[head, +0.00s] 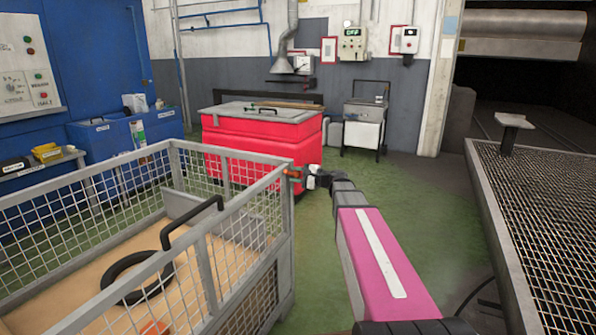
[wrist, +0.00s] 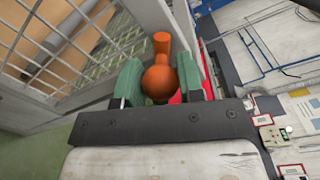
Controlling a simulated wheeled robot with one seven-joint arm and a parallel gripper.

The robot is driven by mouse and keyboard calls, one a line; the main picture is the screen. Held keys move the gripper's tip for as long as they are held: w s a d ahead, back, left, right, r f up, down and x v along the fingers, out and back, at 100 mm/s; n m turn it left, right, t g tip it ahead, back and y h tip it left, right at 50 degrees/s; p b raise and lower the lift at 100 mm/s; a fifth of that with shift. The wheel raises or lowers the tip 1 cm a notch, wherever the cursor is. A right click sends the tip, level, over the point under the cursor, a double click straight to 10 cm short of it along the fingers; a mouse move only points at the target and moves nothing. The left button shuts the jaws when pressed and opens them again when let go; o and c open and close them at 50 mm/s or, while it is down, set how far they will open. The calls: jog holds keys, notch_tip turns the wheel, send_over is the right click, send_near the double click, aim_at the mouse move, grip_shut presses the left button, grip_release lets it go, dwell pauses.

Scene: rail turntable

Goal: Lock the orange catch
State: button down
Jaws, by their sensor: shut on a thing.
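The orange catch (wrist: 160,80) shows in the wrist view as a round knob with a short arm rising from it. My gripper (wrist: 160,85) is shut on the knob, with one green finger on each side. In the head view the orange catch (head: 292,173) is a small spot at the right corner post of the grey mesh cage (head: 170,262). My gripper (head: 312,178) is there at the end of my pink arm, beside the post. The far side of the knob and the part behind it are hidden.
Inside the cage lie a black ring (head: 137,278) and an orange thing (head: 155,327). A red bin (head: 262,140) stands behind the cage. A mesh platform (head: 540,215) is at the right. Green floor (head: 400,205) is clear between the cage and the platform.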

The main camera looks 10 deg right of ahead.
jog(key=n, duration=0.1)
jog(key=f+n, duration=0.1)
jog(key=s+f+n, duration=0.1)
jog(key=shift+a+f, duration=0.2)
jog(key=shift+a, duration=0.1)
jog(key=shift+s+f+n, duration=0.1)
jog(key=shift+f+n, duration=0.95)
jog(key=shift+n, duration=0.55)
jog(key=c, duration=0.7)
grip_release()
jog(key=shift+f, duration=0.1)
jog(key=shift+c, duration=0.2)
jog(key=v, duration=1)
jog(key=shift+s+d, duration=0.25)
jog(key=shift+s, duration=0.05)
